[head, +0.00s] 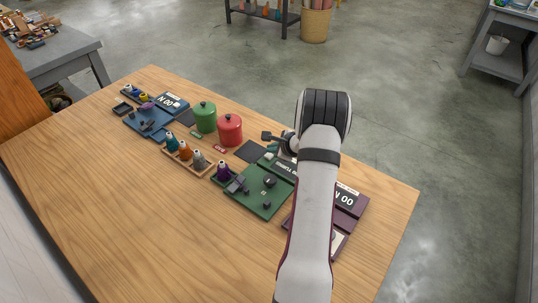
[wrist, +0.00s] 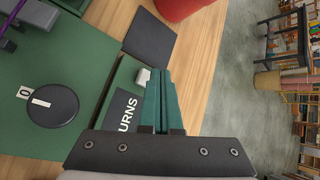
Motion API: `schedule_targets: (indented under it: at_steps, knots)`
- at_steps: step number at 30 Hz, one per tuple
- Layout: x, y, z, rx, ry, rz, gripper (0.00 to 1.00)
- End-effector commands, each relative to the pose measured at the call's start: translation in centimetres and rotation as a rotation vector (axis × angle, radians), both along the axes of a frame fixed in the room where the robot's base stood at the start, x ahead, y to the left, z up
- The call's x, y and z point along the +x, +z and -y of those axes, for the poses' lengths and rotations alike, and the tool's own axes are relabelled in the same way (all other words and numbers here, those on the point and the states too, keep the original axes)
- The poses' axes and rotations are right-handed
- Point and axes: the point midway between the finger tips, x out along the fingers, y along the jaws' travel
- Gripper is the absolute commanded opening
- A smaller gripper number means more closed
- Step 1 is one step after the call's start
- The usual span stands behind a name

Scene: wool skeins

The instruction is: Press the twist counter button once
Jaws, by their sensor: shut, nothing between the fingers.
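The green board (head: 262,200) lies at the right middle of the table in the head view and fills the left of the wrist view (wrist: 75,60). A black panel with white letters, partly reading "URNS" (wrist: 125,112), is on a green strip beside it. A small pale button (wrist: 142,77) sits at the end of that panel. My gripper (wrist: 157,75) is shut and empty, its green fingers just right of the button in the wrist view. I cannot tell whether they touch it. In the head view my arm hides part of the board.
A round black dial (wrist: 52,105) is on the green board. A dark square pad (wrist: 150,32) and a red canister (head: 230,130) are close by. A green canister (head: 204,117), a blue board (head: 150,122) and a maroon board (head: 346,205) also stand around. The table's front left is clear.

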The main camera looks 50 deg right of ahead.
Motion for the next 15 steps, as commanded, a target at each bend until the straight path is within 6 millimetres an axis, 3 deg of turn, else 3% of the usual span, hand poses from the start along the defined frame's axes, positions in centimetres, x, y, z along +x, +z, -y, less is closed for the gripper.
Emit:
schedule_targets:
  at_steps: [9,15]
  knots:
    - [0.0,0.3,0.0,0.0,0.0,0.0,0.0]
    - [0.0,2.1,0.0,-0.002,0.0,0.002,0.0]
